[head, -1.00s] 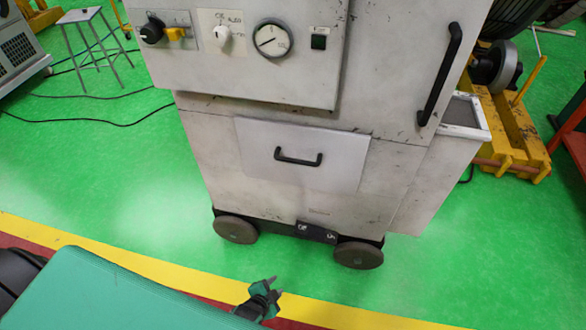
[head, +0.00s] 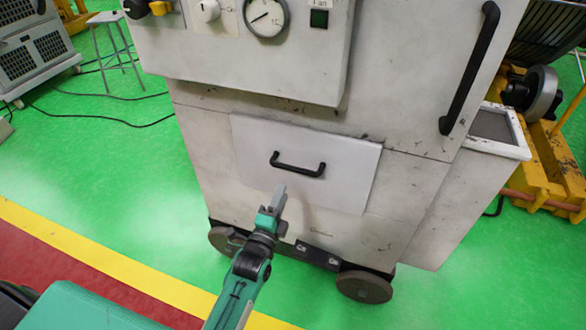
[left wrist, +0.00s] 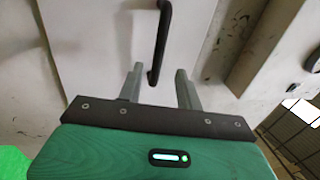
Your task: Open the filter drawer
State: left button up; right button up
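The filter drawer (head: 345,171) is a pale front panel low on the grey cabinet, flush with it and closed. Its black bar handle (head: 298,165) sits near the top middle of the panel. My left gripper (head: 279,190) is just below the handle, in front of the drawer. In the left wrist view, the two fingers of the left gripper (left wrist: 160,85) are apart, with the lower end of the handle (left wrist: 161,45) showing ahead between them. The fingers do not visibly touch the handle. My right gripper is not in view.
A control box with a gauge (head: 265,17) juts out above the drawer. A tall black door handle (head: 470,68) is at upper right. The cabinet stands on wheels (head: 364,287). Green floor (head: 110,180) is clear at the left; a stool (head: 113,45) stands behind.

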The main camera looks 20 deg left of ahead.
aim_at(293, 168)
pick_arm(q)
jog(key=w, duration=0.3)
jog(key=w+r, duration=0.1)
jog(key=w, duration=0.6)
jog(key=shift+d+r, duration=0.2)
jog(key=shift+r, duration=0.2)
jog(key=shift+s, duration=0.1)
grip_shut()
